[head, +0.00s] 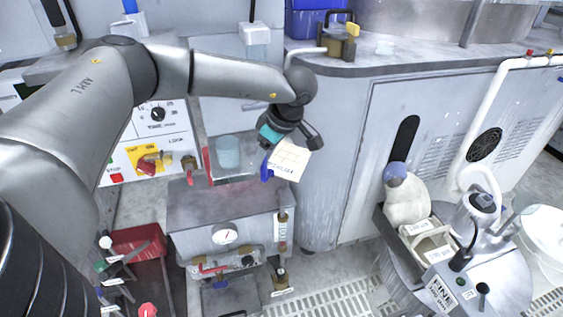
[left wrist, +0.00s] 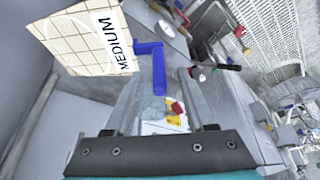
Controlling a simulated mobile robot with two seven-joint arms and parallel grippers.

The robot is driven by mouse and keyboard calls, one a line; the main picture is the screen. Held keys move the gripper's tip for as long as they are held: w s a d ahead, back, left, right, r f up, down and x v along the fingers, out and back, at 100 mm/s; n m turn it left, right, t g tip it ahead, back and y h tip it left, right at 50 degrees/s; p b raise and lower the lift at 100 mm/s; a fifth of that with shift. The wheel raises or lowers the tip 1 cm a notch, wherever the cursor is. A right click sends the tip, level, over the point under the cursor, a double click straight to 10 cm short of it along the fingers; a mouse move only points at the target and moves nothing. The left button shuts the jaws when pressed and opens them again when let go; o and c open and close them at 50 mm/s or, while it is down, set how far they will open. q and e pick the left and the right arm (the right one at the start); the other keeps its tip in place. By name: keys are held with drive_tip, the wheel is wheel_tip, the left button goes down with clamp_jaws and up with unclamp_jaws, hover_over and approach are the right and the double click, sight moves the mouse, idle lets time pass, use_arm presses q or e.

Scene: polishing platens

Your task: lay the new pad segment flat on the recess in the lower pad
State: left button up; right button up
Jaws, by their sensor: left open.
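The new pad segment (head: 290,160) is a thin cream square with grid lines, printed MEDIUM, with a blue handle (head: 266,166) at one edge. My left gripper (head: 290,136) is just above it in the head view, with its fingers apart. In the left wrist view the segment (left wrist: 85,40) is at the upper left, tilted, and its blue handle (left wrist: 152,52) shows in the gap between the finger ends. I cannot tell whether the fingers touch the handle or what supports the segment. I cannot make out the lower pad or its recess. My right gripper is not in view.
A grey cabinet with a gauge (head: 226,236) stands below the segment. A floor grate (head: 330,290) runs in front.

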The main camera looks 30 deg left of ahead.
use_arm(q)
drive_tip(key=shift+c, duration=0.2)
clamp_jaws()
idle(1.1)
